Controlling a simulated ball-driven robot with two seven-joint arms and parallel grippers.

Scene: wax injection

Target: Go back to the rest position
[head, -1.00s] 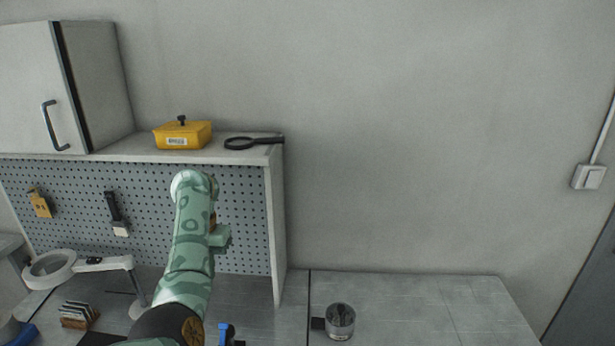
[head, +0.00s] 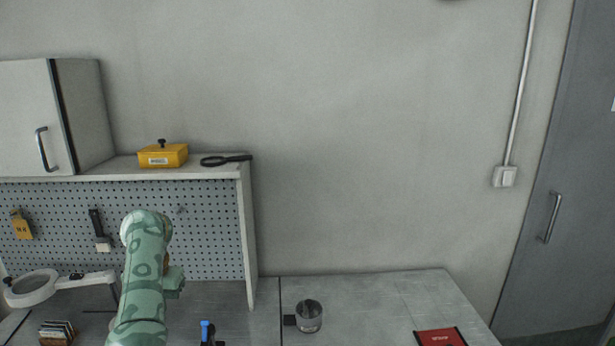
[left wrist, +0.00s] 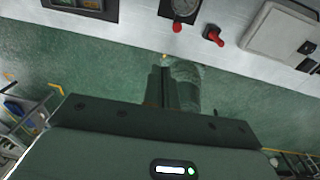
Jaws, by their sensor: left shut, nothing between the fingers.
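My left arm, green and patterned, rises in the left of the head view in front of the pegboard. Its own links hide the gripper fingers there. In the left wrist view my left gripper (left wrist: 161,70) is shut, with its dark fingers together and nothing between them. Beyond the fingers is a green surface, and a light panel with a gauge (left wrist: 184,8) and red knobs (left wrist: 213,35) lies along the top. My right gripper is in neither view.
A shelf holds a yellow box (head: 163,155) and a black magnifying glass (head: 226,160). Below are the pegboard (head: 213,240), a ring lamp (head: 32,288) and a bench (head: 380,300) with a metal cup (head: 309,317) and a red item (head: 440,338). The bench between cup and red item is clear.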

